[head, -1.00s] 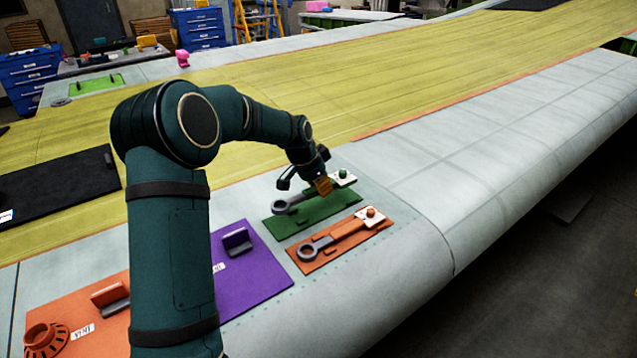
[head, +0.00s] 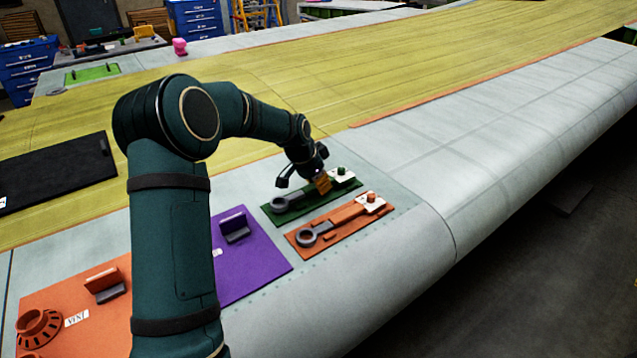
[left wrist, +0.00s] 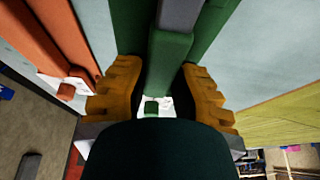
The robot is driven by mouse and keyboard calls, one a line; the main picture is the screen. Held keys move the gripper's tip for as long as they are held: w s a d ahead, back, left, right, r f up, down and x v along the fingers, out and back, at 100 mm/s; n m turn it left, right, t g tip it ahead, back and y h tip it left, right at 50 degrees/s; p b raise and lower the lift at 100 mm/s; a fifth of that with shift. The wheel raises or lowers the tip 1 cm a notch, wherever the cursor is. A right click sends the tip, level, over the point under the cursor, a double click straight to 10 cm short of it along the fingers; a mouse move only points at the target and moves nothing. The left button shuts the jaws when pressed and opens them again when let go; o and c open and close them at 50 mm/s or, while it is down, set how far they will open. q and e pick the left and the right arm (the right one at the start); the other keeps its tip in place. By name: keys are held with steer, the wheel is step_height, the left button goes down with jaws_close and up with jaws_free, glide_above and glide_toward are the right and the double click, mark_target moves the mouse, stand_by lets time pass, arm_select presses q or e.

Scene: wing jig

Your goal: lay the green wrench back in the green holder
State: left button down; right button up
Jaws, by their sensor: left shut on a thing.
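The green wrench, with a grey ring end (head: 280,204), lies along the green holder (head: 296,214) on the pale wing skin. Its green handle (left wrist: 168,62) runs between my fingers in the left wrist view. My left gripper (head: 322,183) is shut on the handle; its orange fingers also show in the left wrist view (left wrist: 160,88). The wrench is low over the holder and about parallel to it; I cannot tell whether it rests fully on it. A white block with a green knob (head: 341,171) stands at the holder's far end. My right gripper is not in view.
An orange holder with an orange wrench (head: 345,214) lies close beside, nearer the wing's front edge. A purple board (head: 250,268) and an orange board (head: 60,290) lie to the left. The wing skin to the right (head: 480,130) is clear.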

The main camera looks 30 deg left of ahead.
arm_select(q)
steer(key=shift+f, duration=0.15)
steer(key=shift+f+b, duration=0.45)
steer(key=shift+b, duration=0.05)
steer(key=c, duration=0.8)
jaws_free()
steer(key=v, duration=1.2)
steer(key=shift+r, duration=0.1)
